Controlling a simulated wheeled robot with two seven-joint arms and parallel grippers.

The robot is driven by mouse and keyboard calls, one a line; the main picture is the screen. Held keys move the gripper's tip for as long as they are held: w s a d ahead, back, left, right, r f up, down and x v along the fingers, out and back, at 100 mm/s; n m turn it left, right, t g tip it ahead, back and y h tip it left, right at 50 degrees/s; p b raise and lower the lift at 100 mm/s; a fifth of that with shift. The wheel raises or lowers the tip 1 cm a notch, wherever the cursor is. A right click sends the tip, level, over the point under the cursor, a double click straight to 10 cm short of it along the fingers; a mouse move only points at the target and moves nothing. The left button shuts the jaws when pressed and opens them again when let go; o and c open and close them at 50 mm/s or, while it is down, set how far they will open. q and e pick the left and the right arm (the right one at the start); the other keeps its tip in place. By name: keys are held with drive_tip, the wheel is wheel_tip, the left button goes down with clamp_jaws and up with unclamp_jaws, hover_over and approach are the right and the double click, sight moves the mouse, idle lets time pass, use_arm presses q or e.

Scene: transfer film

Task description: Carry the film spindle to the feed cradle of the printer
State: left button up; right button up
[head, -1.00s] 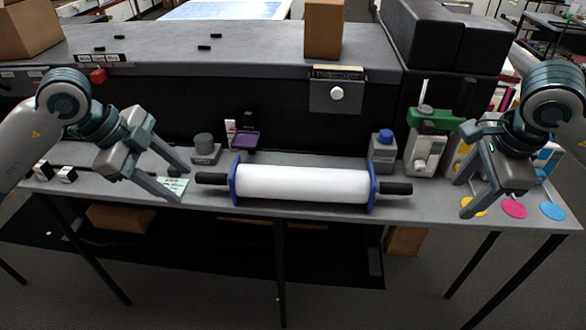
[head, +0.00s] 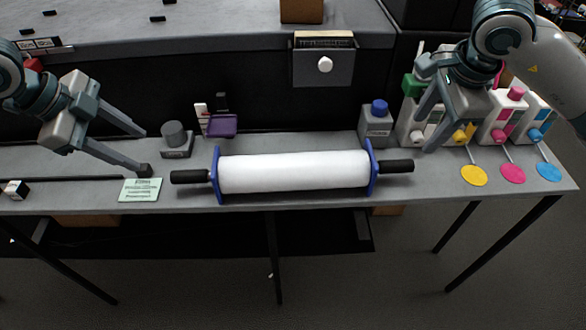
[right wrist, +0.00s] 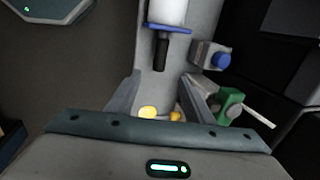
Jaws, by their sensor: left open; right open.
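The film spindle (head: 295,172) is a white roll with blue end flanges and a black handle at each end. It lies lengthwise on the grey table (head: 520,185). My left gripper (head: 142,151) is open and empty, left of the left handle and apart from it. My right gripper (head: 424,133) is open and empty, above and slightly right of the right handle. In the right wrist view the spindle's black handle (right wrist: 160,50) lies beyond the open fingers (right wrist: 160,95). A large dark machine with a grey top (head: 200,45) stands behind the table; I cannot make out a feed cradle.
Ink bottles (head: 500,115) and colour discs (head: 513,173) are at the right. A grey weight (head: 175,138), a purple item (head: 221,125) and a green card (head: 141,189) are at the left. The front strip is narrow.

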sight(183, 172)
use_arm(q)
drive_tip(key=shift+f, duration=0.1)
drive_tip(key=x, duration=1.7)
drive_tip(key=shift+w+f, duration=0.15)
use_arm(e)
drive_tip(key=x, duration=1.7)
drive_tip(key=shift+w+f, duration=0.1)
drive_tip(key=shift+f, duration=0.15)
use_arm(q)
clamp_jaws()
use_arm(e)
clamp_jaws()
use_arm(q)
drive_tip(key=shift+w+r, duration=0.2)
drive_tip(key=shift+r, duration=0.05)
use_arm(e)
drive_tip(key=shift+w+r, duration=0.2)
